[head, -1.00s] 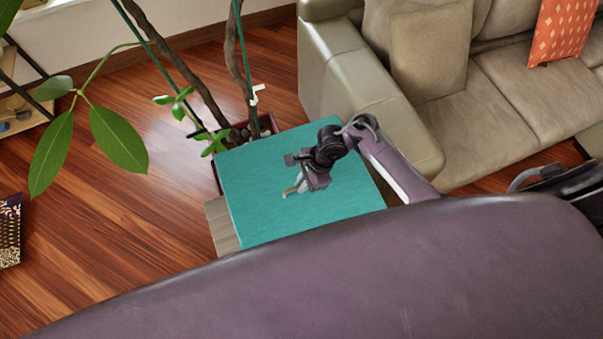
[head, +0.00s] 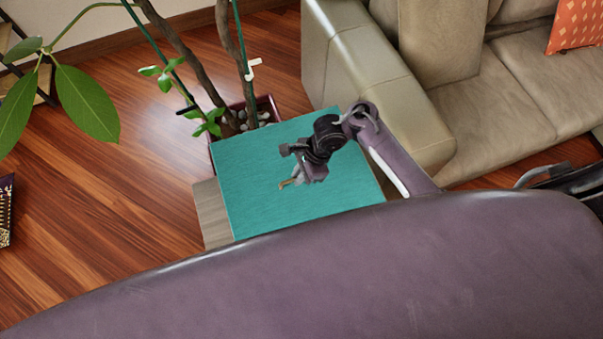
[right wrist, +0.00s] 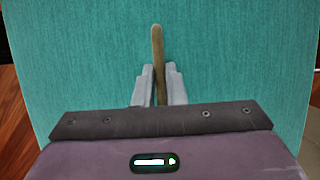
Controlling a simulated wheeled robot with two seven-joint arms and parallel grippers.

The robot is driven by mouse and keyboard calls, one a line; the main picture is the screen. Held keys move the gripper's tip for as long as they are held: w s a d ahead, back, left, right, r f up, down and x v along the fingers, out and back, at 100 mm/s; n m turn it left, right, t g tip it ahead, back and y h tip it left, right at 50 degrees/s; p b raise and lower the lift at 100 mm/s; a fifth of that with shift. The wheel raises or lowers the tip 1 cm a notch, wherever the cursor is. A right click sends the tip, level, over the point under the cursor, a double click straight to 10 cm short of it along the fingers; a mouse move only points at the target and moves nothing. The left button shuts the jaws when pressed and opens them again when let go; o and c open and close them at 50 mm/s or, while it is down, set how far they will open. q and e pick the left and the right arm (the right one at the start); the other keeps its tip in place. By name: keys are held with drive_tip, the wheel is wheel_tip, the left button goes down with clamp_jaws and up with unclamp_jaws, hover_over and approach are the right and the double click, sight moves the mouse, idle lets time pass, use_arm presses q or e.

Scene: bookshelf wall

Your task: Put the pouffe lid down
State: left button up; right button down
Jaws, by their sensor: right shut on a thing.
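The pouffe lid (head: 245,185) is a flat teal square panel in the middle of the head view. It also fills most of the right wrist view (right wrist: 70,60). My right gripper (head: 290,182) is over the lid and shut on its thin brownish handle (right wrist: 158,45), with one grey finger on each side. A grey-brown wooden side of the pouffe body (head: 211,215) shows past the lid's left edge; the rest is hidden under the lid. I cannot tell how high the lid is above the body. My left gripper is not in view.
A potted plant in a dark red planter (head: 269,112) stands just behind the lid. A beige sofa (head: 385,110) with an orange cushion (head: 577,27) is at the right. Bare wooden floor (head: 120,190) lies to the left. My purple body hides the foreground.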

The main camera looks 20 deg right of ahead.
drive_tip(key=shift+a+r, duration=0.1)
drive_tip(key=shift+r, duration=0.05)
drive_tip(key=c, duration=1.9)
unclamp_jaws()
drive_tip(key=shift+f, duration=0.2)
drive_tip(key=o, duration=0.4)
drive_tip(key=shift+r, duration=0.2)
drive_tip(key=p+v, duration=0.9)
drive_tip(key=v, duration=0.3)
